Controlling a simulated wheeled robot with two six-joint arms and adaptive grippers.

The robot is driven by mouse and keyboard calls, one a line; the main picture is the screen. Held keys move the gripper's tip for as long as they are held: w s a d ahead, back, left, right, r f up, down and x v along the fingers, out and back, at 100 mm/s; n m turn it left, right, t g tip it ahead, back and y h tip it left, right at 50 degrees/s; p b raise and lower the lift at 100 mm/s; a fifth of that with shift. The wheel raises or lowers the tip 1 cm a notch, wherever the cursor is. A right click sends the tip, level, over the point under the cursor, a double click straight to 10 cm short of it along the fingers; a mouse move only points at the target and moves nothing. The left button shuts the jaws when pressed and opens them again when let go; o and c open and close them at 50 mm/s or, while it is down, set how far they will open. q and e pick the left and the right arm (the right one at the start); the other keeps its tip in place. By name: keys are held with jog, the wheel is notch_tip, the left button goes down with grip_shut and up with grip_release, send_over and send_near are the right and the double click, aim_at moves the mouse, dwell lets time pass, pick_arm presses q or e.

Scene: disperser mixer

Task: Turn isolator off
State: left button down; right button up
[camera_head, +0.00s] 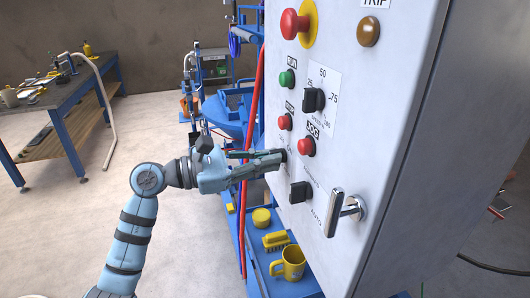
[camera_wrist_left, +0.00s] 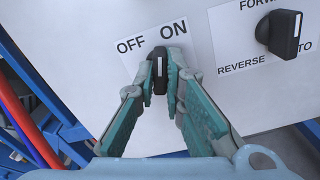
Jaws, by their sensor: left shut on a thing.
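The isolator switch is a black rotary knob (camera_wrist_left: 160,72) with a white pointer line, on a white label (camera_wrist_left: 146,42) marked OFF on the left and ON on the right. In the left wrist view its pointer stands roughly upright, between the two words. My left gripper (camera_wrist_left: 162,77) is shut around the knob, one finger on each side. In the head view my left gripper (camera_head: 276,160) reaches the panel (camera_head: 335,130) from the left and mostly hides the knob. My right gripper is in neither view.
A forward/reverse knob (camera_wrist_left: 282,34) sits right of the isolator. The panel also has a red emergency stop (camera_head: 292,24), several push buttons, a speed knob (camera_head: 313,100) and a metal door handle (camera_head: 343,212).

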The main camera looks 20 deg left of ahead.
pick_arm(q)
jog(key=shift+s+n+p, duration=0.1)
jog(key=shift+n+p, duration=5.1)
jog(key=shift+n, duration=0.7)
jog(key=c, duration=1.7)
grip_release()
